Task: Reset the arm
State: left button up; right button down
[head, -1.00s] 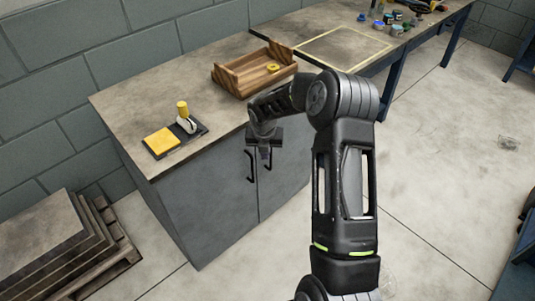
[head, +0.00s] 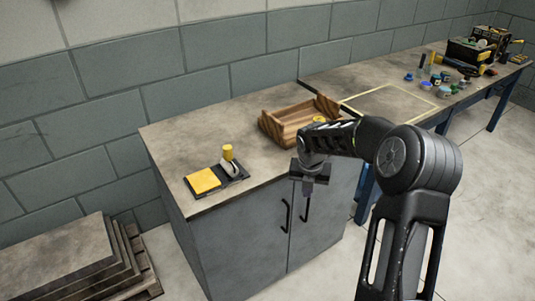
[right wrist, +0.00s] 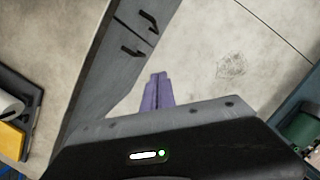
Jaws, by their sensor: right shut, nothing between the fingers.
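My right arm comes in from the lower right in the head view. My right gripper (head: 308,193) hangs pointing down in front of the grey cabinet's (head: 238,245) doors, near its front top edge. In the right wrist view its purple fingers (right wrist: 158,92) are together with nothing between them, and the floor lies below them. My left gripper is in neither view.
On the cabinet top are a wooden tray (head: 283,138) holding a yellow piece (head: 319,118), and a dark board with a yellow block (head: 204,181) and a yellow cylinder (head: 228,152). A workbench (head: 375,73) with tools stands right. Stacked slabs (head: 58,256) lie lower left.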

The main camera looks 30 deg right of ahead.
jog(key=a+f+m+t+y, duration=0.1)
jog(key=a+f+m+y, duration=0.1)
jog(key=a+f+m, duration=0.65)
jog(key=a+f+m+t+y, duration=0.2)
jog(key=a+f+m, duration=0.2)
jog(key=a+m, duration=0.8)
jog(key=s+a+f+m+g, duration=0.1)
jog(key=s+a+f+m, duration=0.2)
jog(key=s+a, duration=0.2)
jog(key=s+a+f+m+g+y, duration=0.1)
jog(key=s+a, duration=0.5)
jog(key=s, duration=0.6)
jog(key=s+a+f+m+g+y, duration=0.1)
jog(key=s+a+f+m+g, duration=0.1)
jog(key=s+a+f+m, duration=0.3)
jog(key=s+a+f, duration=0.1)
jog(key=s+f, duration=0.1)
jog(key=s, duration=0.2)
jog(key=shift+g, duration=0.3)
jog(key=shift+s, duration=0.1)
